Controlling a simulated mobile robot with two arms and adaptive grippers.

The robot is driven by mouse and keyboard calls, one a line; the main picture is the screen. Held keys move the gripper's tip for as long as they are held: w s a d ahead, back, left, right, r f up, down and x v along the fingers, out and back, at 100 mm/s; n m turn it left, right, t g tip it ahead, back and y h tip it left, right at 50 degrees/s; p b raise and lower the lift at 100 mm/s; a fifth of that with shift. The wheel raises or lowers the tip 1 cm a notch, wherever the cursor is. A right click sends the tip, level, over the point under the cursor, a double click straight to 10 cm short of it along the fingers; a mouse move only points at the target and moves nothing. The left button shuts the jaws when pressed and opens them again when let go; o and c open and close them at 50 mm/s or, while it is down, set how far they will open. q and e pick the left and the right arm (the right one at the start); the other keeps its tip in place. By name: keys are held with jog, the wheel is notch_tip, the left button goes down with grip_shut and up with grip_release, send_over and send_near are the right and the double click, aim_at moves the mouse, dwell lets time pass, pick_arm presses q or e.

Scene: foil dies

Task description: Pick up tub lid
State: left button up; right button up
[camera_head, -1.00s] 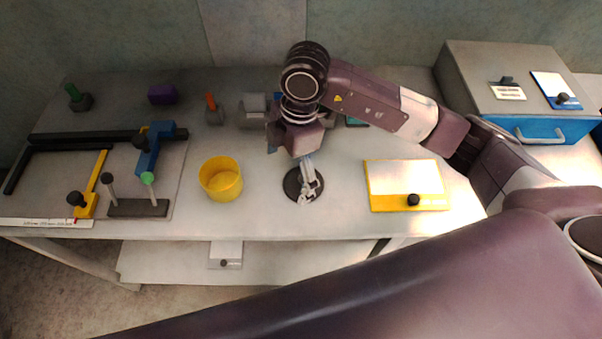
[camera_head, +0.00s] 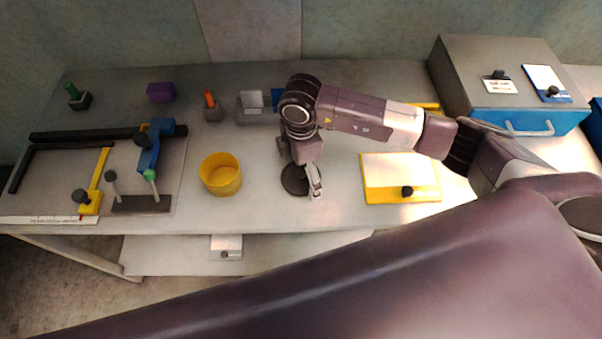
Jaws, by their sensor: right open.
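A dark round disc, which looks like the tub lid (camera_head: 291,181), lies flat on the table to the right of the yellow tub (camera_head: 220,175). The tub is open at the top. My right gripper (camera_head: 315,186) points down at the right side of the disc. Its fingers are open and partly cover the disc's right edge. I cannot tell whether they touch it. My left gripper is not in view.
A yellow-edged white board (camera_head: 399,170) with a black knob lies to the right. A black frame (camera_head: 80,140) and a stand with two posts (camera_head: 141,204) are at the left. Small blocks line the back. A blue-fronted box (camera_head: 500,70) stands at the back right.

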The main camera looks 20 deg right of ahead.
jog(key=shift+c, duration=0.2)
jog(key=shift+s, duration=0.1)
jog(key=c, duration=2)
jog(key=shift+c, duration=1.4)
